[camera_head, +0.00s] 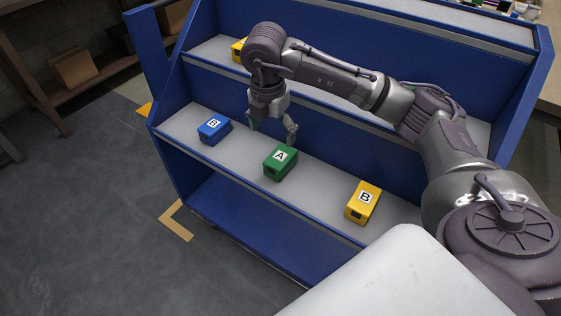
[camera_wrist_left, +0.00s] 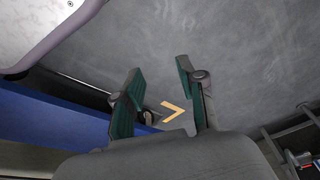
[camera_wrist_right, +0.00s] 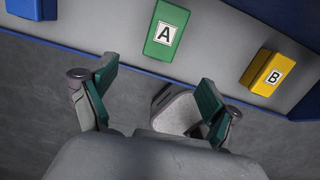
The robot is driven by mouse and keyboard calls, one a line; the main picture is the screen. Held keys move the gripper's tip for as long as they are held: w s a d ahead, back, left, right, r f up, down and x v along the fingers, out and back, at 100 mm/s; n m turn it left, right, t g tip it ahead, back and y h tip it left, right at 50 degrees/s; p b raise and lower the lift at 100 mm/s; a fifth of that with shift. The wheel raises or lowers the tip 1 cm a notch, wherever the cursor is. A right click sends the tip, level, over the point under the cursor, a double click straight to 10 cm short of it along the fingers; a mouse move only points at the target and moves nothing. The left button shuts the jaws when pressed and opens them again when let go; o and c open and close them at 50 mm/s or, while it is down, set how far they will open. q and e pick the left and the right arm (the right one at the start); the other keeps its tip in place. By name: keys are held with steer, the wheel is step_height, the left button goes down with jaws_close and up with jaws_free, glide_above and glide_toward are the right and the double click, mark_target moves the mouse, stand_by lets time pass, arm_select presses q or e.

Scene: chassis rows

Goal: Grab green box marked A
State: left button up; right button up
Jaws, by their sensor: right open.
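The green box marked A (camera_head: 280,163) sits on the middle shelf between a blue box and a yellow box. It also shows at the top of the right wrist view (camera_wrist_right: 158,48), beyond the fingertips. My right gripper (camera_head: 273,131) is open and empty, above and just behind the green box in the head view, apart from it. Its spread fingers also show in the right wrist view (camera_wrist_right: 157,82). My left gripper (camera_wrist_left: 159,70) is open and empty in the left wrist view, over the floor. It is not in the head view.
A blue box marked B (camera_head: 214,129) stands left of the green box, and a yellow box marked B (camera_head: 363,202) stands right. Another yellow box (camera_head: 238,50) is on the upper shelf, partly hidden by my arm. The blue rack (camera_head: 240,230) has side panels and shelf edges.

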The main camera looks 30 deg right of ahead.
mark_target(280, 156)
steer(key=shift+m+h, duration=0.3)
steer(key=f, duration=0.2)
steer(key=d+f, duration=0.1)
steer(key=f, duration=0.1)
steer(key=d+f+b, duration=0.1)
steer(key=f, duration=0.2)
steer(key=shift+w+d+f, duration=0.1)
steer(key=shift+w+d, duration=0.1)
steer(key=shift+w, duration=0.05)
steer(key=f, duration=0.3)
steer(key=w+f+b, duration=0.1)
steer(key=f, duration=0.1)
steer(key=shift+d+f, duration=0.15)
steer(key=shift+d, duration=0.25)
arm_select(q)
steer(key=w+v, duration=0.1)
steer(key=v, duration=0.6)
steer(key=shift+w+r, duration=0.3)
steer(key=shift+w, duration=0.2)
arm_select(e)
steer(key=shift+f, duration=0.3)
steer(key=shift+f, duration=0.1)
arm_select(q)
steer(key=shift+r, duration=0.15)
steer(key=shift+r, duration=0.3)
arm_select(e)
steer(key=shift+f, duration=0.15)
